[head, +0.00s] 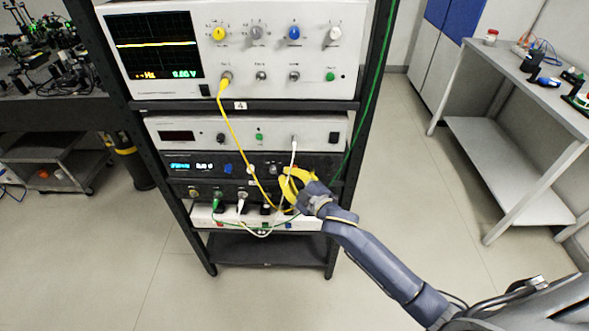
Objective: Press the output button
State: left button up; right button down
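My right gripper (286,184) has yellow fingers and is in front of the right part of the rack, at the dark unit (240,168) with a lit blue display. Its fingers cover part of that unit's right side. I cannot tell whether they touch the panel or how far they are apart. No label for an output button is readable. The dark unit has a blue knob (228,169) and small light controls beside it. A green button (259,137) is on the white unit (200,125) above. My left gripper is not in view.
An oscilloscope (153,88) with a yellow trace tops the black rack (374,60). A yellow cable (236,130) and a white cable (294,153) hang down near my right gripper. A side table (480,85) stands at the right. The floor between is clear.

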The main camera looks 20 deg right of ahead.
jog(key=shift+s, duration=0.25)
jog(key=s+a, duration=0.2)
jog(key=s, duration=0.3)
jog(key=shift+s, duration=0.35)
dwell(0.3)
dwell(0.4)
